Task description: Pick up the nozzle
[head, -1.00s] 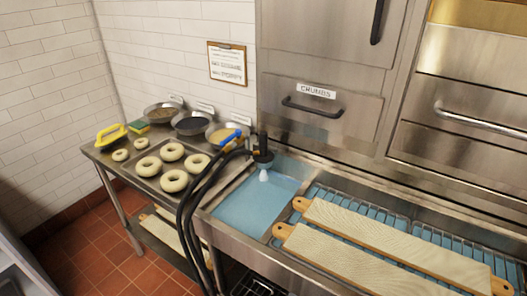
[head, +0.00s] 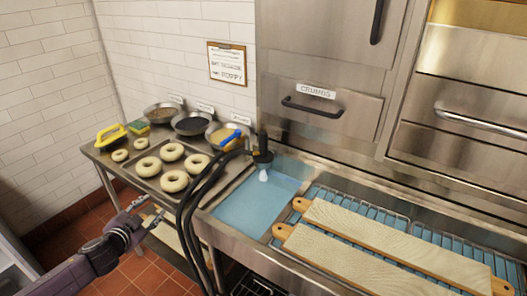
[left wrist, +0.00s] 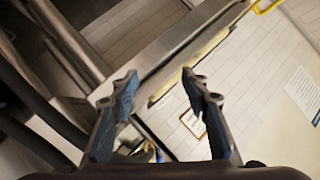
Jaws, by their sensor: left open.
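The nozzle (head: 263,157), black with a pale tip pointing down, stands at the left end of the blue-filled sink basin (head: 240,212). Black hoses (head: 190,205) run from beside it over the counter's front edge and hang down. I cannot make out the nozzle in that view. My right gripper is not in view.
A tray of bagels (head: 174,180) sits on the counter left of the hoses, with bowls behind, one holding a blue-handled tool (head: 229,139). A yellow-handled tool (head: 108,134) lies at the far left. Wooden boards (head: 390,243) lie right of the basin. Steel drawers (head: 325,120) rise behind.

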